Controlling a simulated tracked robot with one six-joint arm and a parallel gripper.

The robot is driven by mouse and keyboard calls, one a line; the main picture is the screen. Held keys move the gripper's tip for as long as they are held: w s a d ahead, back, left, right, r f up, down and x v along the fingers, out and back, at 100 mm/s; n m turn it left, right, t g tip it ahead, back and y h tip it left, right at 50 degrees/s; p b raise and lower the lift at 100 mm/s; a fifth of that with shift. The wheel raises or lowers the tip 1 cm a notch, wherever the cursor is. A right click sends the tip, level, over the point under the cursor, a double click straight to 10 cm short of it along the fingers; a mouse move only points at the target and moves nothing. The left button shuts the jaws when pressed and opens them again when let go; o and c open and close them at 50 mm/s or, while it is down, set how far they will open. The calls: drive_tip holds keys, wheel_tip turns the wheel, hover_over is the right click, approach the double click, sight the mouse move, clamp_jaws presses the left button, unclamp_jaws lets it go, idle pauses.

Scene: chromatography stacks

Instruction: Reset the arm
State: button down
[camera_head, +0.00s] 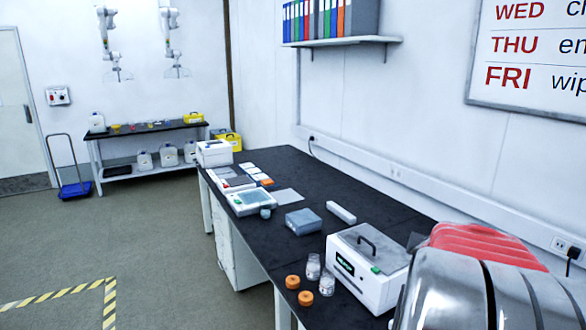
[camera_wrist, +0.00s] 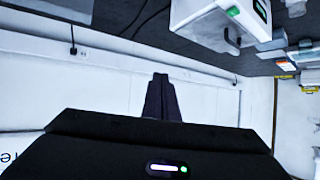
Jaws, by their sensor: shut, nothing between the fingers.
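My gripper (camera_wrist: 160,95) shows in the wrist view as dark fingers pressed together, with nothing between them. The wrist view is upside down, with the dark bench along its top and the white wall behind the fingers. The fingers are clear of everything in view. In the head view, part of my arm, grey metal with red ribs, fills the lower right corner. The gripper itself is not visible there.
The black bench (camera_head: 290,172) runs along the wall. A white instrument with a handled lid (camera_head: 365,258) stands nearest my arm, beside orange caps (camera_head: 292,282) and clear jars (camera_head: 327,282). A wall shelf (camera_head: 342,42) holds binders. The floor at left is open.

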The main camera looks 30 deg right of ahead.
drive_tip(key=w+a+n+t+y, duration=0.2)
drive_tip(key=w+a+n+y, duration=0.3)
drive_tip(key=a, duration=0.9)
drive_tip(key=w+a+n+t+y, duration=0.2)
drive_tip(key=w+a, duration=0.5)
drive_tip(key=a, duration=0.6)
drive_tip(key=s+a+n+g+y, duration=0.2)
drive_tip(key=s+a+n+y, duration=0.15)
drive_tip(key=a, duration=1.25)
drive_tip(key=s+a+f+n+g, duration=0.1)
drive_tip(key=s+a+f+n, duration=0.2)
drive_tip(key=s+a, duration=0.5)
drive_tip(key=shift+s+a+g, duration=0.25)
drive_tip(key=shift+s+g, duration=0.1)
drive_tip(key=shift+g, duration=0.05)
drive_tip(key=shift+y, duration=0.25)
drive_tip(key=shift+s, duration=0.15)
